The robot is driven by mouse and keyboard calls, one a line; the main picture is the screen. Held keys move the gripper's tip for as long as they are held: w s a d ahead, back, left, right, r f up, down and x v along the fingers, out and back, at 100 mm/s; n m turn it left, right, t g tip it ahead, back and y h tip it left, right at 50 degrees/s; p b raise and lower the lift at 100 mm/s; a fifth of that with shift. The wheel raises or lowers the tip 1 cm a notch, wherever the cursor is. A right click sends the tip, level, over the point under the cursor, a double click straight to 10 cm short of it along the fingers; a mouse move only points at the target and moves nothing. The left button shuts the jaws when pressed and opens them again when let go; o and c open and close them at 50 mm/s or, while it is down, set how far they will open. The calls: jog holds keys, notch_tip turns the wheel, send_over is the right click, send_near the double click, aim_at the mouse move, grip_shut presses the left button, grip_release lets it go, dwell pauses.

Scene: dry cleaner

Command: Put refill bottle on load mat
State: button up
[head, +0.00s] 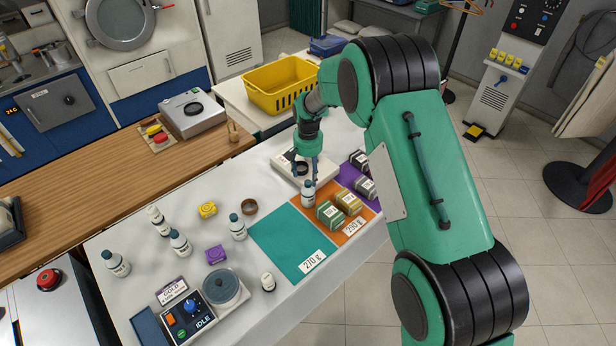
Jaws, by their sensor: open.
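Several white bottles with dark blue-grey caps stand on the white table. One bottle (308,194) is upright at the back edge of the orange mat (335,236), directly below my gripper (306,176). My gripper points down with its fingers open, close to that bottle's cap; whether they touch it I cannot tell. Other bottles stand at the left (117,264), and one bottle (237,228) is beside the teal mat (283,243). The labels are too small to show which is the refill bottle. The teal mat, by the "270 g" card, is bare. No mat is legibly marked as load mat.
Small boxes (330,214) stand on the orange mat, with dark boxes on the purple mat (348,175). A flat grey device (290,158) is behind the gripper. A control box (188,318) and round plate (222,287) are at the front. A yellow basket (281,92) stands behind.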

dwell(0.8)
jog(key=s+d+r+t, duration=0.1)
jog(key=s+d+r, duration=0.2)
jog(key=r, duration=0.5)
jog(key=s+d+r, duration=0.3)
jog(key=d+r, duration=0.1)
jog(key=r, duration=0.4)
jog(key=s+d+r+t, duration=0.1)
jog(key=s+d+r, duration=0.2)
jog(key=r, duration=0.4)
jog(key=s+d+r+t, duration=0.1)
jog(key=s+d+r, duration=0.7)
jog(key=s+r, duration=0.45)
jog(key=s+d+r+t, duration=0.1)
jog(key=s+d, duration=0.2)
jog(key=s, duration=0.9)
jog(key=s+d+r+t, duration=0.1)
jog(key=s+d, duration=0.3)
jog(key=s, duration=0.9)
jog(key=shift+d+r+t, duration=0.2)
jog(key=shift+r+t, duration=0.1)
jog(key=shift+r, duration=0.05)
